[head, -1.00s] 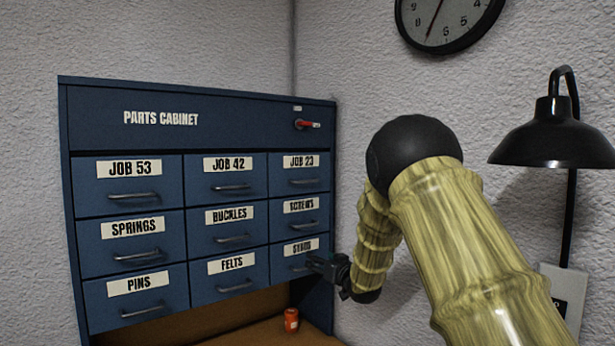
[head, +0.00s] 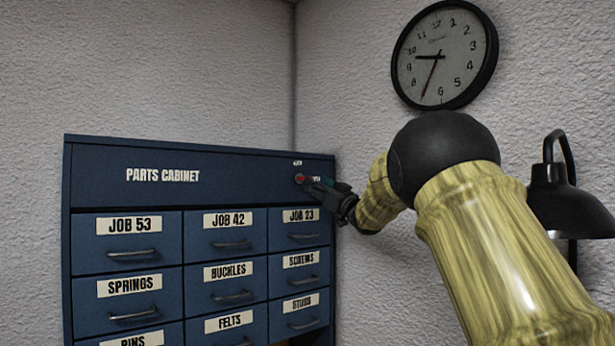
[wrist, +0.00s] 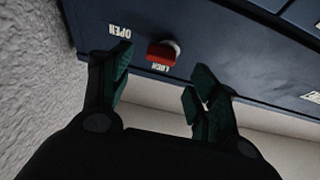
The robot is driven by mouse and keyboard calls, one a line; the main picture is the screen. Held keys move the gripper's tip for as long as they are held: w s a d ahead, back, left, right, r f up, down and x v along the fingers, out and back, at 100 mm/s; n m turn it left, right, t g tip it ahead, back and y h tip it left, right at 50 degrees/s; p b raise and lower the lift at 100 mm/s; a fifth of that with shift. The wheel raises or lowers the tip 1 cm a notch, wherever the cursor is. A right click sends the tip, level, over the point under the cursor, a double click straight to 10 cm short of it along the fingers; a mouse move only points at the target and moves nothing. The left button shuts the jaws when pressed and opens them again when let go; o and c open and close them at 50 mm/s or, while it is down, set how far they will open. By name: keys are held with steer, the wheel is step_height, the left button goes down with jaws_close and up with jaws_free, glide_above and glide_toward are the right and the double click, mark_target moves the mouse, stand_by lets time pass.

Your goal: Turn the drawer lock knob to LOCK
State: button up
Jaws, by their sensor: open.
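The drawer lock knob (head: 300,178) is on the upper right of the blue parts cabinet's top panel. In the wrist view its red handle (wrist: 162,54) points left, on the side of the OPEN label (wrist: 119,31). The LOCK label (wrist: 159,68) lies just below the handle there. My gripper (head: 322,188) is at the panel, just right of the knob, and covers part of that area. In the wrist view my open gripper (wrist: 160,76) has its fingers apart, with the knob showing between and beyond the tips. I see no clear contact.
The cabinet (head: 95,182) has rows of labelled, closed drawers with handles below the top panel. The wall (head: 365,130) stands close to the cabinet's right side. A clock (head: 470,60) hangs above my arm, and a black lamp (head: 565,210) stands at the right.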

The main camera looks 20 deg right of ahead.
mark_target(303, 178)
steer(key=p+x, duration=0.3)
steer(key=x, duration=0.3)
steer(key=shift+w, duration=0.25)
steer(key=shift+a+r, duration=0.1)
steer(key=shift+r, duration=0.05)
steer(key=shift+s+r, duration=0.1)
steer(key=c, duration=0.9)
